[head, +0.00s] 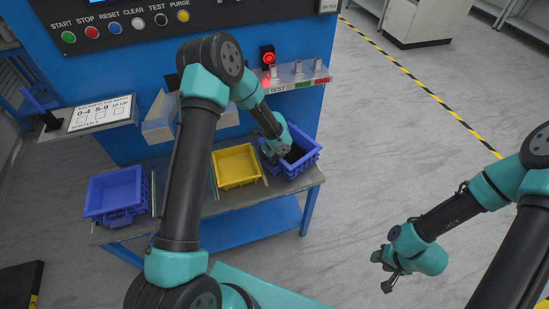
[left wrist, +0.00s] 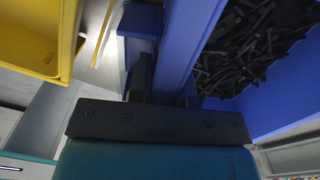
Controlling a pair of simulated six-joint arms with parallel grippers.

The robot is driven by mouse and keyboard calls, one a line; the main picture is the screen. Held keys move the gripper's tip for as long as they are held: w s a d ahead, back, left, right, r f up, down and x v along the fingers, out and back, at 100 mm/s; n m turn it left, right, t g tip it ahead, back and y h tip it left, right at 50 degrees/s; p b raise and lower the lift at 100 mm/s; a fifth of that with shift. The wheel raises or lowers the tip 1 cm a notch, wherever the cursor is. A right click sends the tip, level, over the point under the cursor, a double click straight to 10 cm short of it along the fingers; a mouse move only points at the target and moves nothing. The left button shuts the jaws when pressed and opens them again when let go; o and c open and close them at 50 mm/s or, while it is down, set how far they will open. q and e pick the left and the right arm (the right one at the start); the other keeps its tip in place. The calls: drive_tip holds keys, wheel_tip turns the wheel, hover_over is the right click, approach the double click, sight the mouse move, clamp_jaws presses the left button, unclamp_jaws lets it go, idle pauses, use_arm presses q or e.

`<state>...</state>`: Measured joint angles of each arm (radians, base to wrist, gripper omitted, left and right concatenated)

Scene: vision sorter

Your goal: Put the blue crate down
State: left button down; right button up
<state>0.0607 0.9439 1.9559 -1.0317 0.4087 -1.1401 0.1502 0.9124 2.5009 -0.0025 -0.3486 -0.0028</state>
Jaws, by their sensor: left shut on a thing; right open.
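A blue crate (head: 312,157) with dark pieces in it is at the right end of the bench. My left gripper (head: 277,150) reaches down to its left side and is shut on it. In the left wrist view the crate's blue wall (left wrist: 190,40) runs up from the jaws, with many thin black pieces (left wrist: 250,50) inside. The fingertips are mostly hidden there. I cannot tell whether the crate's bottom touches the bench. My right gripper (head: 384,271) is open and empty over the floor, apart from the bench.
A yellow crate (head: 236,184) stands just left of the held crate; it also shows in the left wrist view (left wrist: 30,62). An empty blue crate (head: 113,190) stands at the bench's left end. A panel with buttons and a shelf with a red lamp (head: 267,55) rise behind.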

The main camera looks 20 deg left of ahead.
use_arm(q)
drive_tip(key=c, duration=1)
unclamp_jaws()
drive_tip(key=shift+f, duration=0.15)
drive_tip(key=shift+c, duration=0.2)
wheel_tip(320, 180, up, 12)
drive_tip(key=shift+r, duration=0.2)
drive_tip(key=shift+s+f, duration=0.1)
